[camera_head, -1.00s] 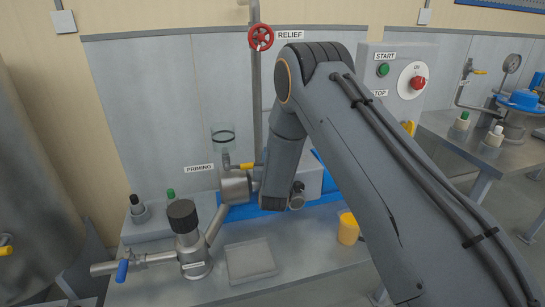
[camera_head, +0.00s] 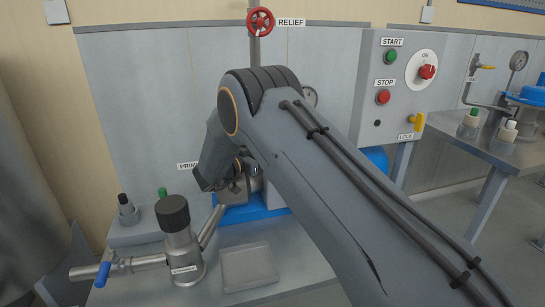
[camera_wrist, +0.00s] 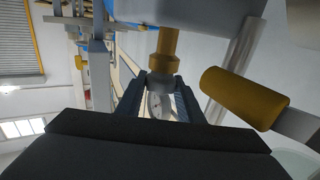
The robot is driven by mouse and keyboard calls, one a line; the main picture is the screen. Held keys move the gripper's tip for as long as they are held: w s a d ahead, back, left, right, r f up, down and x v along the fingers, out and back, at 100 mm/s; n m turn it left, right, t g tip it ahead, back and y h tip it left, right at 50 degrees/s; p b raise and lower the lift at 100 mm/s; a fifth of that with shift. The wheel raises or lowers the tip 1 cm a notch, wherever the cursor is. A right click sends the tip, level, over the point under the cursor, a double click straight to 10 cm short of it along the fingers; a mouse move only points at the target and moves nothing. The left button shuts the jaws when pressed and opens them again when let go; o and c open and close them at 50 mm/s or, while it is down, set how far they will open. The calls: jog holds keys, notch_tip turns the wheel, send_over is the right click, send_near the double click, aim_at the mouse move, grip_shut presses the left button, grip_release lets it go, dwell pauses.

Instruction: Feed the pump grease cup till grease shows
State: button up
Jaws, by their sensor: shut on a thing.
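In the wrist view a brass fitting (camera_wrist: 166,44), which looks like the pump grease cup, hangs below a grey body. Its wider collar sits at the tips of my gripper (camera_wrist: 160,88), and the two fingers are shut on it. A grey round part shows between the fingers. No grease can be made out. In the head view my arm hides the gripper, the cup and most of the pump. Part of the pump (camera_head: 236,190) shows on its blue base (camera_head: 240,213).
A yellow handle (camera_wrist: 243,97) lies close right of the fingers. A black-capped strainer (camera_head: 180,245) with a blue-handled valve (camera_head: 104,270) stands front left, beside a grey tray (camera_head: 248,266). The control panel (camera_head: 392,90) stands right; the red relief wheel (camera_head: 260,21) is above.

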jog(key=shift+m+g+h+b, duration=0.5)
jog(key=shift+g, duration=0.1)
jog(key=shift+r, duration=0.1)
jog(key=o, duration=1.1)
jog(key=shift+c, duration=0.2)
jog(key=v, duration=0.7)
jog(key=shift+s+a+b, duration=0.15)
jog(key=shift+a+b, duration=0.15)
jog(key=shift+b, duration=0.15)
